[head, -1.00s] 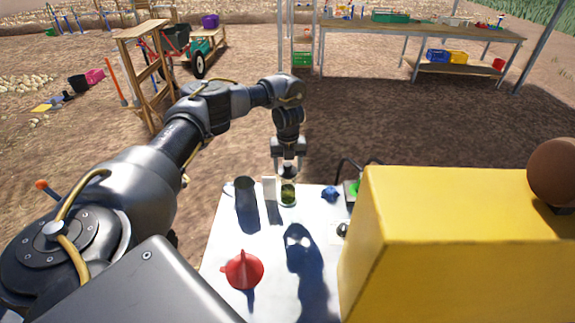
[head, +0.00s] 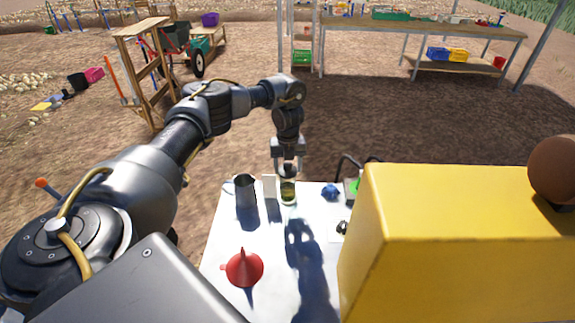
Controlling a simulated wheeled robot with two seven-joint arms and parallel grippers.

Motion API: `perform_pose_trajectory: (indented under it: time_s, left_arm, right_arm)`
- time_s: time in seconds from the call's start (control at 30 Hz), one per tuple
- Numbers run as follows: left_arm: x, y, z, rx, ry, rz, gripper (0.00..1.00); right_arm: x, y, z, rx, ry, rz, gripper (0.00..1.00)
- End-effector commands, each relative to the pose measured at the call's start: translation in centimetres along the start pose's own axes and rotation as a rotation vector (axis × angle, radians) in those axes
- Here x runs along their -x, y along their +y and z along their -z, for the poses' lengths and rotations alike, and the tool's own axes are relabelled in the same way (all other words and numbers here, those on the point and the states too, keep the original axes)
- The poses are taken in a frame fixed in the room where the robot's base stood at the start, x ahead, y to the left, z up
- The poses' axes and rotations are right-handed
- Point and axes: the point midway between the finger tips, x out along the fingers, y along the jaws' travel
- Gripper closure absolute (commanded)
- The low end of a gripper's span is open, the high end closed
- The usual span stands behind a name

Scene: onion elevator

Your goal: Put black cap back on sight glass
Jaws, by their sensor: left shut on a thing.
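A small clear sight glass (head: 288,193) with yellow-green contents stands upright near the far edge of the white table (head: 222,238). My left gripper (head: 287,172) points down directly over it, its fingertips close to the glass's top. The fingers are shut on a small dark thing that looks like the black cap; they mostly hide it. I cannot tell whether the cap touches the rim. My right gripper is not in view.
A grey jug (head: 246,192) and a pale upright block (head: 269,186) stand left of the glass. A blue item (head: 330,191) is to its right, a red funnel (head: 243,268) nearer me. A small dark object (head: 343,228) lies by a large yellow box (head: 450,220) on the right.

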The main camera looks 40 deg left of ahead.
Motion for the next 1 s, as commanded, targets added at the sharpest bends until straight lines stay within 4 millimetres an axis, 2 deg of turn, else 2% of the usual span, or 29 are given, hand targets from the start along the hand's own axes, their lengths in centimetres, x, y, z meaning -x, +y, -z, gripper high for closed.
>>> perform_pose_trajectory:
  time_s: [1.0]
  left_arm:
    - [-0.51, 0.02, 0.0, 0.0, 0.0, 0.0, 0.64]
  right_arm:
    - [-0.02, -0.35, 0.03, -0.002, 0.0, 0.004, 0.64]
